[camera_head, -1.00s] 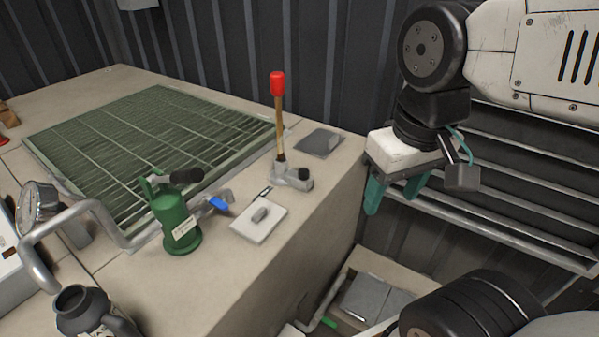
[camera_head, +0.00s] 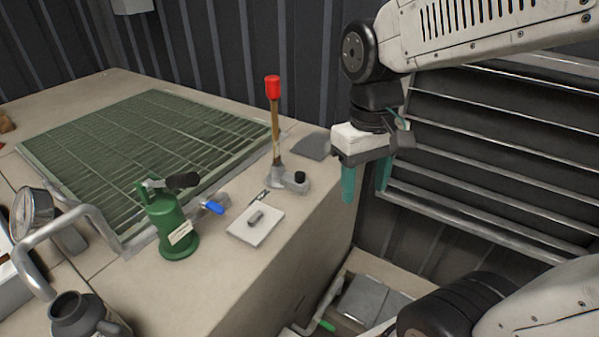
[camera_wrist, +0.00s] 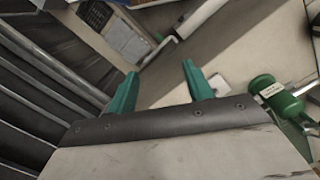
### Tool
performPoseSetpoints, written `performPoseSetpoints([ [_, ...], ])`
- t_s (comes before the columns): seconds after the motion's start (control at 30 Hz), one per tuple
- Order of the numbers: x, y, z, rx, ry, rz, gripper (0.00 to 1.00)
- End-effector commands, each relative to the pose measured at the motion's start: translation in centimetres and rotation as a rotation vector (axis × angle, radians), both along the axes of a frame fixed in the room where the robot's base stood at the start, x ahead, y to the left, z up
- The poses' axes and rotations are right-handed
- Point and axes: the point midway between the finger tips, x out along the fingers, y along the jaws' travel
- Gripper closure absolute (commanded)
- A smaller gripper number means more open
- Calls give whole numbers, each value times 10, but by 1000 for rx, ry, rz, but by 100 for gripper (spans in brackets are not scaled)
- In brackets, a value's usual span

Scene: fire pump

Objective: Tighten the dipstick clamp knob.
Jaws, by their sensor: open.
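A wooden stick with a red top (camera_head: 275,120) stands upright in a small grey clamp (camera_head: 281,176) near the right edge of the beige counter. A black knob (camera_head: 300,177) sits on the clamp's right side. I take this as the dipstick clamp knob. My gripper (camera_head: 365,186) points down with its teal fingers apart and empty, to the right of the clamp and off the counter's side. In the wrist view the fingers (camera_wrist: 160,70) are spread with nothing between them. I cannot make out the clamp knob there.
Left of the clamp are a white plate with a grey handle (camera_head: 256,226), a blue-handled valve (camera_head: 212,207) and a green pump (camera_head: 173,225). A green grate (camera_head: 140,140) lies behind them. Louvred slats (camera_head: 480,150) are behind my arm. A lower ledge (camera_head: 370,300) lies below the counter.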

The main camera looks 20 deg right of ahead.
Motion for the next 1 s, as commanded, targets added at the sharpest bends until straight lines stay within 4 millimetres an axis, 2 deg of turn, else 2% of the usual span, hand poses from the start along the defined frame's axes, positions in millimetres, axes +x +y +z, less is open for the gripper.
performPoseSetpoints([
  [0.03,16,-1,-5,4,23,31,49],
  [0.17,57,-2,-19,19,57,148,49],
  [0.37,124,-5,-51,56,83,390,49],
  [0.57,195,-9,-95,98,76,708,49],
  [0.7,246,-11,-126,115,40,990,49],
  [0.8,275,-12,-132,107,-4,1183,49],
  [0.9,294,-12,-123,81,-52,1340,49],
  [1.0,299,-13,-121,70,-68,1450,49],
])
